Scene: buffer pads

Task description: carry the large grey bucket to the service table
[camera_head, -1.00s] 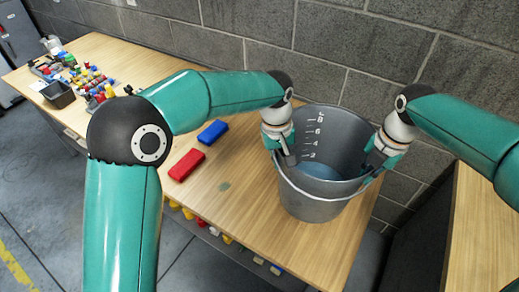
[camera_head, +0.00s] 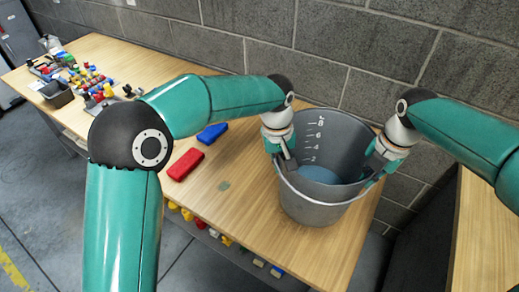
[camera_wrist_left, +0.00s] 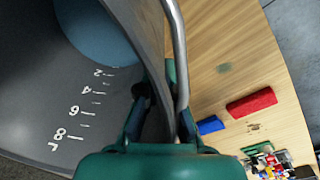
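The large grey bucket (camera_head: 312,208) is upright over the right end of a wooden table (camera_head: 235,215). It has white marks inside, a blue-grey bottom area and a metal bail along its front. My left gripper (camera_head: 285,157) straddles the left rim. The left wrist view shows its fingers (camera_wrist_left: 155,105) either side of the bucket wall (camera_wrist_left: 148,25), closed on it beside the bail. My right gripper (camera_head: 374,165) is at the right rim, one finger inside and one outside, and looks closed on it. Whether the bucket base touches the table is unclear. Which table is the service table is not marked.
A red block (camera_head: 185,164) and a blue block (camera_head: 211,134) lie left of the bucket. Small coloured parts and a dark bin (camera_head: 58,95) crowd the far left end. Another wooden surface (camera_head: 485,235) stands at right across a dark gap. A block wall (camera_head: 340,50) rises behind.

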